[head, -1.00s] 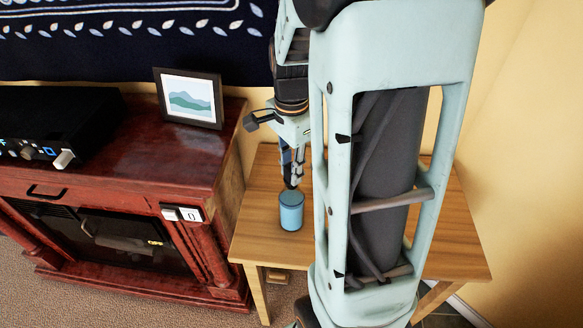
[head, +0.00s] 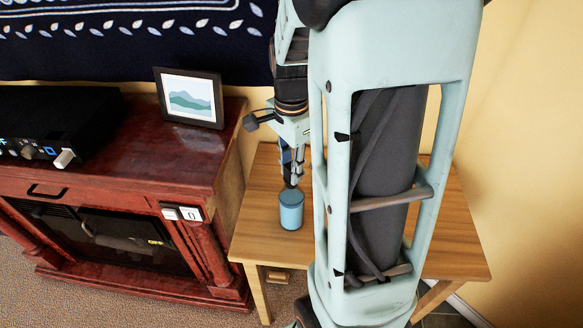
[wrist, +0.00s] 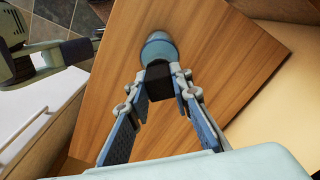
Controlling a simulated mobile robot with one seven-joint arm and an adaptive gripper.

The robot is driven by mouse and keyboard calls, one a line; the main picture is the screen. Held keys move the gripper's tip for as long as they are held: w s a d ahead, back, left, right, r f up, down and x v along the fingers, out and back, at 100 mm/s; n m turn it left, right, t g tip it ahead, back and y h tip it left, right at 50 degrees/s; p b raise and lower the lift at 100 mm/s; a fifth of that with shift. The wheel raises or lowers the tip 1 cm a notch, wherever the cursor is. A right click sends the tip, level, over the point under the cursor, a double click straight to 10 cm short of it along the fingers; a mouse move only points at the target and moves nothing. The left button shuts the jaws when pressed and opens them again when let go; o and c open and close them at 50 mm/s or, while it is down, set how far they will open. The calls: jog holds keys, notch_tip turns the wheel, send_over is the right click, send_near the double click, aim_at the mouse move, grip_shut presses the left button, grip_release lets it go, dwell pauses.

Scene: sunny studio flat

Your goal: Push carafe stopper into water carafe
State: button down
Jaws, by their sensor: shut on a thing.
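The water carafe (head: 291,212) is a blue cylinder standing upright on the wooden side table. It also shows in the wrist view (wrist: 159,48), just beyond my fingertips. My gripper (head: 291,184) points down at the carafe's top. In the wrist view, my gripper (wrist: 161,84) is shut on a dark blocky piece, which I take to be the carafe stopper (wrist: 160,78). The stopper hides part of the carafe. I cannot tell whether the stopper touches the carafe's mouth or is partly in it.
The wooden table (head: 258,240) is otherwise clear around the carafe. A dark red cabinet (head: 130,165) stands to the left, with a framed picture (head: 190,98) and a black device (head: 55,125) on top. A cream wall (head: 520,130) is at right.

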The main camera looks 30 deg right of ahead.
jog(key=c, duration=1.7)
grip_release()
jog(key=shift+s+f, duration=0.15)
jog(key=shift+f, duration=0.15)
jog(key=shift+c, duration=0.2)
jog(key=shift+o, duration=0.4)
jog(key=shift+r, duration=0.15)
jog(key=shift+o, duration=0.4)
jog(key=o, duration=0.4)
jog(key=shift+r, duration=0.1)
jog(key=shift+r+p, duration=3)
jog(key=shift+r, duration=0.45)
